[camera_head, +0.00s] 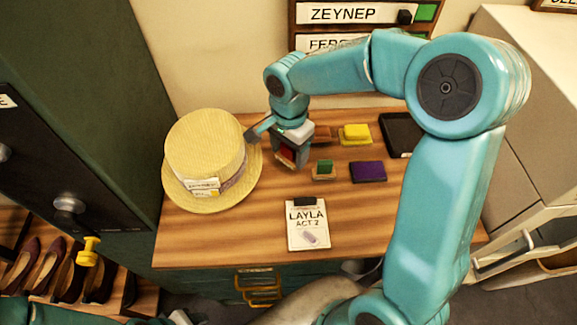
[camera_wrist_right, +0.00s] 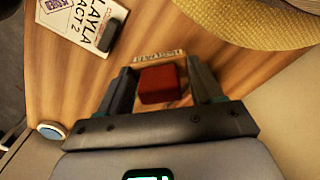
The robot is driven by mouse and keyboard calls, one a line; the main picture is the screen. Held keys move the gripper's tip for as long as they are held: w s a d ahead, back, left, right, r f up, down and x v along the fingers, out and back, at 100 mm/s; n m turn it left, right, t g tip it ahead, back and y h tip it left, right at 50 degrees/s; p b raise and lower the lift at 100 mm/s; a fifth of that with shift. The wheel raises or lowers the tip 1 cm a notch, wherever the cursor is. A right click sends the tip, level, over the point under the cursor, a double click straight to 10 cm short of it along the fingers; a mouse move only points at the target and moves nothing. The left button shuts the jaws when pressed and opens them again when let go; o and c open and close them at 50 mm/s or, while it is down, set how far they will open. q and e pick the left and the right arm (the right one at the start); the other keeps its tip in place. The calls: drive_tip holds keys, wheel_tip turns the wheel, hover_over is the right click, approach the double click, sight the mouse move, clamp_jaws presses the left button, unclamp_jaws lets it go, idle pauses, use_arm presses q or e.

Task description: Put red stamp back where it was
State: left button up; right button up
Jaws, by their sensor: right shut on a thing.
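The red stamp (camera_head: 286,154) is between the fingers of my right gripper (camera_head: 289,161), at the back of the wooden table, right of the straw hat. In the right wrist view, the red block (camera_wrist_right: 160,84) sits between both fingers of the right gripper (camera_wrist_right: 158,68). A pale wooden edge with small, unreadable lettering (camera_wrist_right: 158,54) shows just beyond it. I cannot tell whether the stamp touches the table. A green stamp (camera_head: 324,167) on a wooden base stands to the right.
The straw hat (camera_head: 205,146) stands close on the left. Yellow (camera_head: 355,134) and purple (camera_head: 368,172) blocks or pads and a dark tray (camera_head: 398,135) lie to the right. A card marked LAYLA ACT 2 (camera_head: 308,232) lies in front. The table's front left (camera_head: 210,240) is clear.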

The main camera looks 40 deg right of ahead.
sight(289, 177)
wheel_tip(289, 177, down, 8)
drive_tip(key=shift+w+d+r, duration=0.1)
drive_tip(key=shift+w+r, duration=0.05)
drive_tip(key=o, duration=0.9)
drive_tip(key=shift+c, duration=0.2)
drive_tip(key=shift+r+p, duration=0.2)
drive_tip(key=shift+p, duration=0.1)
wheel_tip(289, 177, up, 11)
drive_tip(key=shift+b, duration=0.3)
drive_tip(key=shift+r, duration=0.4)
